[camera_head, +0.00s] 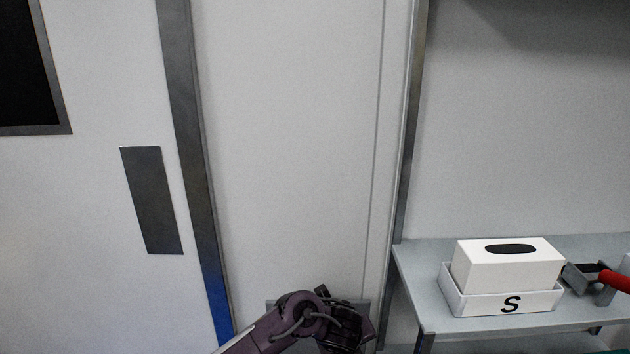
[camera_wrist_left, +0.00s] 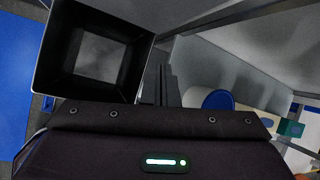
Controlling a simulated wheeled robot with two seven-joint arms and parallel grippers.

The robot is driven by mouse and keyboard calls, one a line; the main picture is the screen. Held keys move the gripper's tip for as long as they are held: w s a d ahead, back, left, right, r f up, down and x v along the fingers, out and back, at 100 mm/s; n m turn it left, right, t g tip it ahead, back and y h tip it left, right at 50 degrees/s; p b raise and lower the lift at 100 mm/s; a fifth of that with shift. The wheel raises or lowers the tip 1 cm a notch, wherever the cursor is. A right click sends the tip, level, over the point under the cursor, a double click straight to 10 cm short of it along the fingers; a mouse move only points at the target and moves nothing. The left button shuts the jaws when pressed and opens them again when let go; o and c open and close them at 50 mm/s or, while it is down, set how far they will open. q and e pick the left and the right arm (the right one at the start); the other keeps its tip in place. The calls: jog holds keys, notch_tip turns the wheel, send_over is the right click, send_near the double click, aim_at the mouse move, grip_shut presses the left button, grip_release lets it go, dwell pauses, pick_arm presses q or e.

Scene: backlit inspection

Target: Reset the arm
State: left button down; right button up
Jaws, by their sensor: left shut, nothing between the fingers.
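My left arm (camera_head: 300,318) comes in at the bottom middle of the head view, bent, in front of the pale wall panel. Its fingers are not clear in that view. In the left wrist view my left gripper (camera_wrist_left: 166,88) shows as thin dark fingers close together, shut and empty. It is beside a black open bin (camera_wrist_left: 58,62), apart from anything it could hold. My right gripper is in neither view.
A grey shelf (camera_head: 415,290) at right holds a white tray marked S (camera_head: 470,303) with a white tissue box (camera_head: 480,272) in it. A red-handled tool (camera_head: 612,280) lies beside it. A door with a dark plate (camera_head: 152,200) is at left.

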pick_arm(q)
jog(key=s+d+n+h, duration=0.2)
jog(key=s+n, duration=0.4)
jog(key=s+a+f+n+g+y, duration=0.1)
jog(key=s+a+n+y, duration=0.1)
jog(key=s+a+n, duration=1.15)
jog(key=s+a+n+g+y, duration=0.2)
jog(key=s+a+n, duration=0.75)
jog(key=a, duration=0.65)
notch_tip(320, 180, down, 28)
jog(key=n+g, duration=0.1)
jog(key=s+a+f+g, duration=0.1)
jog(key=s+a+f, duration=0.2)
jog(key=s+f, duration=1.6)
jog(key=shift+s+f, duration=0.35)
